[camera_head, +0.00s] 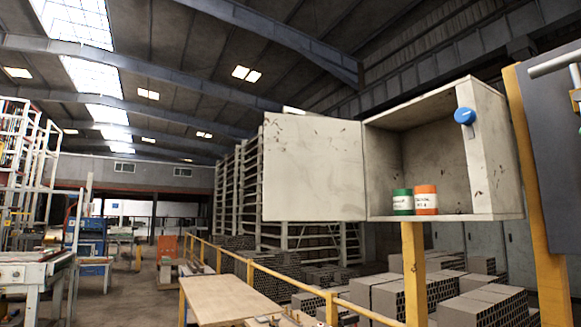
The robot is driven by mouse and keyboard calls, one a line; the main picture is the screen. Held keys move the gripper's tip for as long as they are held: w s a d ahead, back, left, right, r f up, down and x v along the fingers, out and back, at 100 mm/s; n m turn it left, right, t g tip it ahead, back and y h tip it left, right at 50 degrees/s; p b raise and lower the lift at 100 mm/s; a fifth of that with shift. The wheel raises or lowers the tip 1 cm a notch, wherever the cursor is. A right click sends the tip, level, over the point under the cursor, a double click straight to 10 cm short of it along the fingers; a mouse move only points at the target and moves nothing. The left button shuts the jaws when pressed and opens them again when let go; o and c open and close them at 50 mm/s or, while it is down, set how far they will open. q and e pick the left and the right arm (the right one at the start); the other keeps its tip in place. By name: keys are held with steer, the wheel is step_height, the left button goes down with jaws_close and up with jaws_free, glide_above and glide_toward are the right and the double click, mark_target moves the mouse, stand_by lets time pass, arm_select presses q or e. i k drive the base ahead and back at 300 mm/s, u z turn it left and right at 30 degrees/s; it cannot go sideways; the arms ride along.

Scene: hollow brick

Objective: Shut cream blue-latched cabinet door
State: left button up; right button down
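The cream cabinet (493,150) stands at the right, raised on a yellow post. Its door (312,168) is wide open, swung out to the left of the box, and its worn inner or outer face is turned to me. A round blue latch (464,116) sits on the front edge of the cabinet's right wall. Inside, a green can (402,202) and an orange can (426,200) stand side by side on the cabinet floor. Neither of my grippers shows in this view.
A yellow post (540,190) and a dark grey panel (553,150) with a bar handle stand right of the cabinet. A wooden tabletop (228,298) and yellow railing (262,268) lie below the door. Hollow brick stacks (385,297) stand behind. The space left of the door looks clear.

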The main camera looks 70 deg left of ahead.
mark_target(313, 168)
steer(key=u, duration=3)
steer(key=i, duration=3.3)
steer(key=z, duration=2.5)
